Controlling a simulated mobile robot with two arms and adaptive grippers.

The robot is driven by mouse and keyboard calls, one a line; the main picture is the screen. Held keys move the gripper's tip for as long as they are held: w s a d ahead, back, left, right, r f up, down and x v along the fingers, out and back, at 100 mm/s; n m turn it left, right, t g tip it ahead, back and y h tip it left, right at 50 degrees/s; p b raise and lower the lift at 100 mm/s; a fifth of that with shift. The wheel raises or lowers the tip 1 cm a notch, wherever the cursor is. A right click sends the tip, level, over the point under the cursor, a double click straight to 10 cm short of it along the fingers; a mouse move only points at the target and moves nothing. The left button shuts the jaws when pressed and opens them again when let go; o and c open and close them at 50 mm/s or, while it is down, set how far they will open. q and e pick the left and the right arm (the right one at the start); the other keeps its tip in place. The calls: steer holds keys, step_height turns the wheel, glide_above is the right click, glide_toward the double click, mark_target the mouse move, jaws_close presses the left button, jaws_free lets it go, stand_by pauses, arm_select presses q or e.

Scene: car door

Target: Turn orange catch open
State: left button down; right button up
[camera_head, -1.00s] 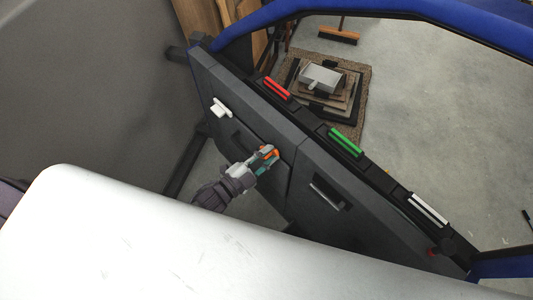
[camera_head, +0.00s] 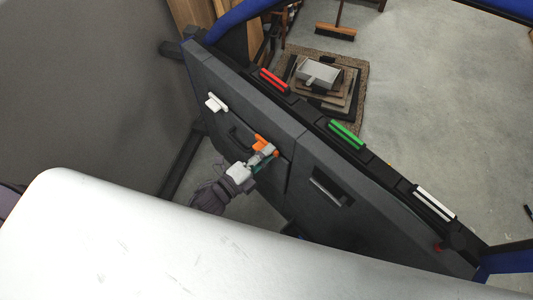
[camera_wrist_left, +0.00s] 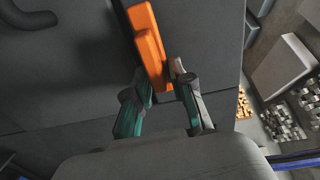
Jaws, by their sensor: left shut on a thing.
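The orange catch (camera_head: 265,143) is on the dark grey car door panel (camera_head: 345,225), near the middle of the head view. It also shows in the left wrist view (camera_wrist_left: 149,45) as a long orange bar, slightly tilted. My left gripper (camera_head: 265,155) reaches the catch from the lower left. In the left wrist view its two fingers (camera_wrist_left: 164,88) are on either side of the catch's lower end, shut on it. The fingers hide part of the catch in the head view. My right gripper is not in view.
A white catch (camera_head: 217,103) sits at the door's upper left. Red (camera_head: 273,82), green (camera_head: 346,136) and white (camera_head: 432,206) bars line the door's top edge. A recessed handle (camera_head: 330,188) lies right of the catch. A white surface (camera_head: 150,245) fills the lower left foreground.

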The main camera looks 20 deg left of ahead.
arm_select(q)
steer(key=shift+f, duration=0.1)
stand_by(0.4)
steer(key=c, duration=1.2)
jaws_free()
steer(key=shift+s, duration=0.1)
steer(key=v, duration=1.2)
